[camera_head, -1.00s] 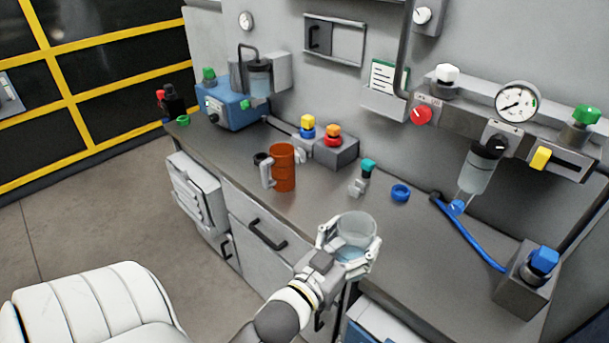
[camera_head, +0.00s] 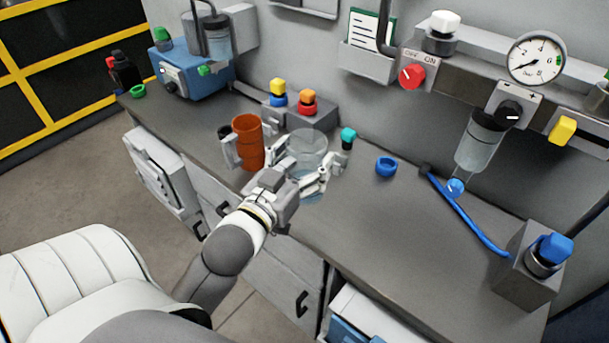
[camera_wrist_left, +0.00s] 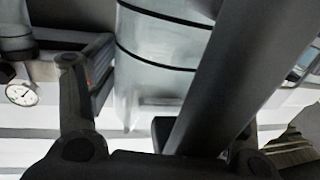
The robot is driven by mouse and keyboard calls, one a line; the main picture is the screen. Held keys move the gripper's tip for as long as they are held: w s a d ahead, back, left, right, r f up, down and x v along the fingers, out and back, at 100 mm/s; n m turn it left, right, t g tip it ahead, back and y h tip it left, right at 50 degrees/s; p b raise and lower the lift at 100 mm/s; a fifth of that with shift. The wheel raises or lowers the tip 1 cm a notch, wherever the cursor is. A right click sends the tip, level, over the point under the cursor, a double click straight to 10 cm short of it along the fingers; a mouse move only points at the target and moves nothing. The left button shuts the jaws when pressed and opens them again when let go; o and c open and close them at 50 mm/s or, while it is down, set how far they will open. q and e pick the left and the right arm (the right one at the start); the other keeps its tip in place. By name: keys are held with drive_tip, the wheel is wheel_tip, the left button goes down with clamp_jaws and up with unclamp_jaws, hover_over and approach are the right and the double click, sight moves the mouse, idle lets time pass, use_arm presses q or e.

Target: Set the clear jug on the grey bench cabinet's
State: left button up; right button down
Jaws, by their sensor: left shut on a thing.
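The clear jug (camera_head: 308,150) is upright in the head view, over the grey bench top (camera_head: 385,245). My left gripper (camera_head: 302,172) is shut on the jug from the near side. Its fingers and wrist hide part of the jug's lower half, and I cannot tell whether its base touches the bench. The jug's clear, dark-banded wall (camera_wrist_left: 150,55) fills the upper middle of the left wrist view, between the dark fingers. The bench's cabinet front (camera_head: 275,280) has drawers with dark handles. My right gripper is not in view.
An orange mug (camera_head: 248,143) stands just left of the jug. A teal-topped fitting (camera_head: 348,138) is close on its right, with a blue ring (camera_head: 386,167) beyond. A box with yellow and red knobs (camera_head: 300,110) is behind. The bench front right of the gripper is clear.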

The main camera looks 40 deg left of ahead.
sight(307, 148)
use_arm(q)
drive_tip(key=w+a, duration=0.1)
drive_tip(key=w+a+f+p, duration=0.1)
drive_tip(key=w, duration=0.1)
drive_tip(key=shift+w+f, duration=0.2)
drive_tip(key=w+a+f, duration=0.2)
drive_tip(key=w+f, duration=0.1)
drive_tip(key=f, duration=0.6)
drive_tip(key=shift+w, duration=0.4)
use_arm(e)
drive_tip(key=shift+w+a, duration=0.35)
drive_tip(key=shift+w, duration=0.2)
use_arm(q)
drive_tip(key=o, duration=0.7)
drive_tip(key=shift+a+f, duration=0.1)
drive_tip(key=shift+f, duration=0.1)
drive_tip(key=o, duration=0.5)
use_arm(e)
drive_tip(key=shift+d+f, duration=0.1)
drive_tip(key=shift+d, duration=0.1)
use_arm(q)
drive_tip(key=shift+r, duration=0.1)
